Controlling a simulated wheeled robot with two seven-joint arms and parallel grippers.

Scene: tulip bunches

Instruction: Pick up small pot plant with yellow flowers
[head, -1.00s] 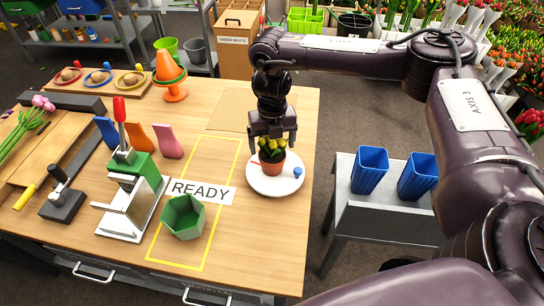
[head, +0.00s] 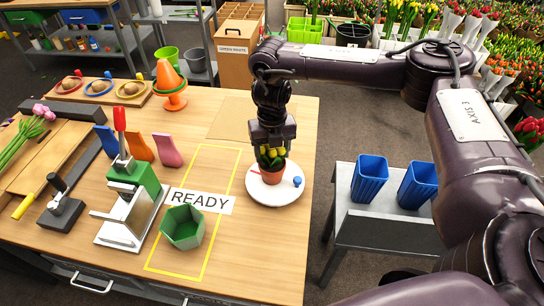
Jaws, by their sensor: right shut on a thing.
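The small pot plant (head: 272,170) has yellow flowers, green leaves and a terracotta pot. It stands upright on a round white plate (head: 258,191) near the right edge of the wooden table. My right gripper (head: 271,150) points down over it, with its fingers at the flowers and leaves, and is shut on the plant. The fingertips are partly hidden by the foliage. The pot appears to rest on the plate. My left gripper is not in view.
A blue knob (head: 297,182) sits on the plate's right side. A green hexagonal pot (head: 182,228) stands by the READY sign (head: 201,201). A green press (head: 133,195) is left of it. Blue bins (head: 369,179) stand on a side bench right of the table.

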